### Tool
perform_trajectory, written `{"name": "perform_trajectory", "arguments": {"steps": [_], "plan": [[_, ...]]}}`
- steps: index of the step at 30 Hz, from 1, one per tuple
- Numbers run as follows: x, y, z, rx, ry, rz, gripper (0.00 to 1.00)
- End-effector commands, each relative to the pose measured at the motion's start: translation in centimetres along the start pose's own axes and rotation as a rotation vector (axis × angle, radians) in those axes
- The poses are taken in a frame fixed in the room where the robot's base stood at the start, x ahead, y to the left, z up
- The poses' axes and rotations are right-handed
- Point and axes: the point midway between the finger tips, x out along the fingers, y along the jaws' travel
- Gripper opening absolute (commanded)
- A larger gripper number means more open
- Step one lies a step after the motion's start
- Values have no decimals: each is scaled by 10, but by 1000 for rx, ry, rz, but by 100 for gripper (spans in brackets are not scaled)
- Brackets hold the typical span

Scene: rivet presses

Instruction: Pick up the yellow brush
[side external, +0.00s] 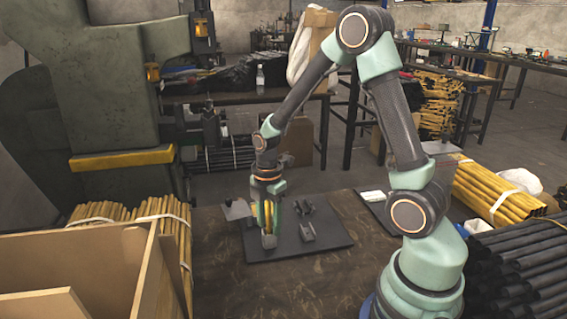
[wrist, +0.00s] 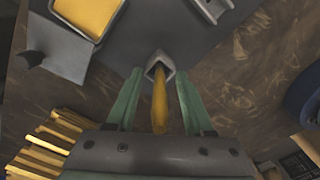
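The yellow brush (wrist: 160,105) shows in the wrist view as a narrow yellow piece between my fingers. Its far end meets a grey angled holder (wrist: 160,64). My gripper (wrist: 159,76) is open, with a green finger on each side of the brush and a visible gap to each. In the side view my gripper (side external: 268,222) points down over the dark mat, with yellow showing at its fingers. The grey holder (side external: 269,241) is just below it. The brush's lower end and any bristles cannot be made out.
A dark mat (side external: 325,242) lies on the brown table, with grey brackets (side external: 308,230) on it. A yellow pad in a dark frame (wrist: 88,14) is at upper left in the wrist view. A wooden crate (side external: 150,265) and yellow rods (side external: 175,212) stand left; dark tubes (side external: 520,260) lie right.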

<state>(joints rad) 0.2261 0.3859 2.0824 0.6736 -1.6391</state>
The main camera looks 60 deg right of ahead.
Motion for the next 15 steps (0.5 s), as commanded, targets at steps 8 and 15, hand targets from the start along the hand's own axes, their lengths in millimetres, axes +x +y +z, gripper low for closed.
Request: {"name": "perform_trajectory", "arguments": {"steps": [8,15], "plan": [[0,0,0,0,0,0,0],[-2,0,0,0,0,1,0]]}}
